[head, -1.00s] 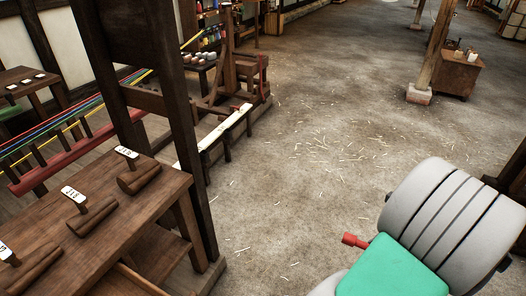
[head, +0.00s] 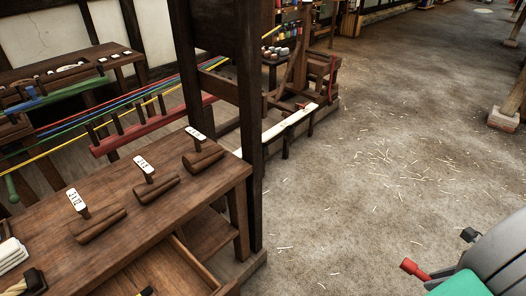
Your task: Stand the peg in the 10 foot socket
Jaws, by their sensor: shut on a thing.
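A red peg-like piece (head: 412,268) with a thick head sticks out to the left of my grey and green arm at the lower right in the head view. It appears to be held in my gripper, whose fingers are mostly hidden by the arm. A long white board (head: 282,126) on a low dark support lies beyond the tall dark post, well to the left of the peg and farther off. A small red thing lies at its far end. Any socket or foot mark on the board is too small to read.
A wooden bench (head: 225,185) with several labelled wooden rollers stands at the left, with an open drawer at its front. A tall dark post (head: 249,150) rises beside it. Coloured ropes run behind. The straw-strewn floor (head: 360,190) in the middle is clear.

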